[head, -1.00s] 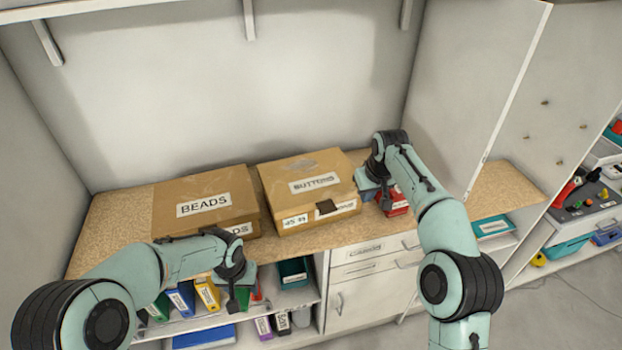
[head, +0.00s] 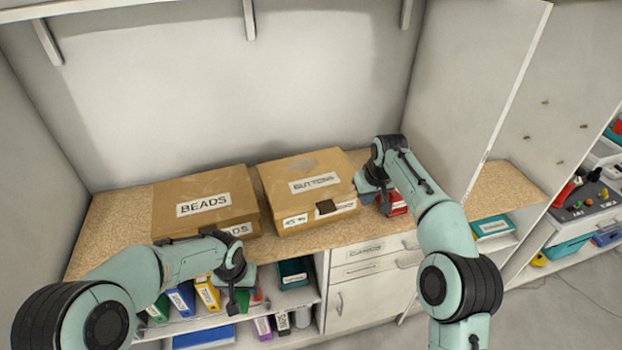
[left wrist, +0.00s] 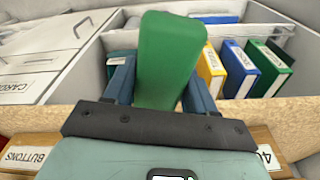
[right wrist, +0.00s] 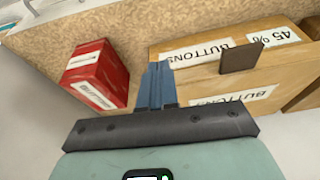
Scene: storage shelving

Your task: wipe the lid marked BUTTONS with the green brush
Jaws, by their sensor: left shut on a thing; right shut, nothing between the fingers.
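The BUTTONS box (head: 278,190) is a brown carton on the counter, with a lid label reading BUTTONS (head: 315,182) and a greyish smudge (head: 301,165) on top of the lid. My left gripper (head: 240,290) is in front of the counter edge, low and left of that box. It is shut on the green brush (left wrist: 168,60), a green block standing between its blue fingers in the left wrist view. My right gripper (head: 368,190) is shut and empty at the box's right side, between it and a red box (right wrist: 97,72). Its closed fingers also show in the right wrist view (right wrist: 157,85).
A BEADS carton (head: 165,215) stands left of the BUTTONS box. A dark brown tab (head: 326,207) is at the BUTTONS box's front. Coloured binders (head: 182,300) fill the shelf below. The counter's left end (head: 115,220) is bare.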

